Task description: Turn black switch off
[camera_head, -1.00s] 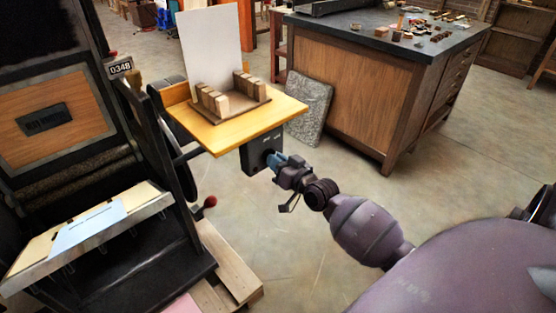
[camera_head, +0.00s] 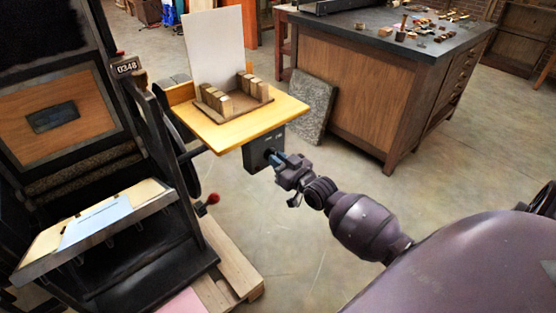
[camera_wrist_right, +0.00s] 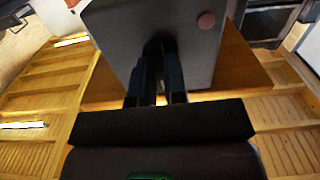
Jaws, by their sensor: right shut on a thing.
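A dark grey switch box (camera_head: 254,156) hangs under the front edge of the yellow wooden board. In the right wrist view the box (camera_wrist_right: 118,35) fills the upper middle, with a round reddish button (camera_wrist_right: 206,20) on its face. My right gripper (camera_head: 273,157) is up against the box's front. Its dark fingers (camera_wrist_right: 157,72) are closed around the black switch (camera_wrist_right: 158,44), which they mostly hide. I cannot read the switch's position. My left gripper is not in view.
The yellow board (camera_head: 225,132) carries wooden blocks and a white sheet (camera_head: 213,45). A black press (camera_head: 165,165) with a red-knobbed lever (camera_head: 212,199) stands left. A wooden cabinet (camera_head: 360,90) and a leaning stone slab (camera_head: 313,105) stand behind. The floor to the right is clear.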

